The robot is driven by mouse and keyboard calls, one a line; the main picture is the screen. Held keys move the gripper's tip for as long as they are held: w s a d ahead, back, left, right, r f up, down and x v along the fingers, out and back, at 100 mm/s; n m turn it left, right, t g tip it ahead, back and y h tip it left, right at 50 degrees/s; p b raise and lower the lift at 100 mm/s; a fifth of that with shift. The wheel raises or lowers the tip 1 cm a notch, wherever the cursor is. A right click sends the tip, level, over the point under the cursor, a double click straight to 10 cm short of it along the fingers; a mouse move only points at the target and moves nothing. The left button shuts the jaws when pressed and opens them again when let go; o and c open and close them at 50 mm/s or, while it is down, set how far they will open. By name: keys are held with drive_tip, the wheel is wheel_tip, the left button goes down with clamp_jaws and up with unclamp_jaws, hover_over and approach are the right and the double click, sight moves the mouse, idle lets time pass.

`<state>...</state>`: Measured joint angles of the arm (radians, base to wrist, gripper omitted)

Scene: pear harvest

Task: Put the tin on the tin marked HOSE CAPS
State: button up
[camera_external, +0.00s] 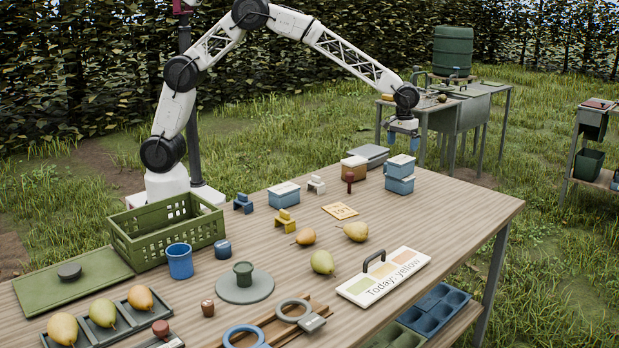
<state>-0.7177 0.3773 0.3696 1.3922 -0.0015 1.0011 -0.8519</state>
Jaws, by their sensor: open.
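Several small tins with pale lids stand on the wooden table. One blue tin (400,164) rests on top of another blue tin (399,184) near the far right edge, slightly askew on it. A brown tin (354,167) stands just left of this stack. A separate blue tin (284,194) stands farther left, near the middle of the table's far side. No marking on the tins is legible from here, so I cannot tell which is HOSE CAPS. My gripper (403,141) is open and empty, pointing down above the stack and apart from it.
A grey flat box (371,156) lies behind the brown tin. A dark red peg (350,183) and a white block (316,185) stand nearby. A green crate (168,235), pears and a sign (384,276) occupy the nearer table. The right far corner is clear.

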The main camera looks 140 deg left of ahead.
sight(401, 159)
drive_tip(key=shift+r, duration=1.8)
drive_tip(key=s+d+r+m, duration=0.3)
drive_tip(key=d+r, duration=0.2)
drive_tip(key=d, duration=0.7)
drive_tip(key=s+d+r+m+t, duration=0.1)
drive_tip(key=s+d+r+m, duration=0.15)
drive_tip(key=d+r, duration=0.65)
drive_tip(key=s+d+r+m, duration=0.2)
drive_tip(key=s+d+m, duration=0.15)
drive_tip(key=d, duration=1.25)
drive_tip(key=s+d+r+m+t, duration=0.15)
drive_tip(key=s+d+m, duration=0.25)
drive_tip(key=s+d, duration=1.05)
drive_tip(key=s+d+f+m, duration=0.2)
drive_tip(key=s+d, duration=0.3)
drive_tip(key=s, duration=0.4)
drive_tip(key=s+d+f+m, duration=0.3)
drive_tip(key=s+d, duration=0.3)
drive_tip(key=s, duration=0.3)
drive_tip(key=shift+f, duration=0.15)
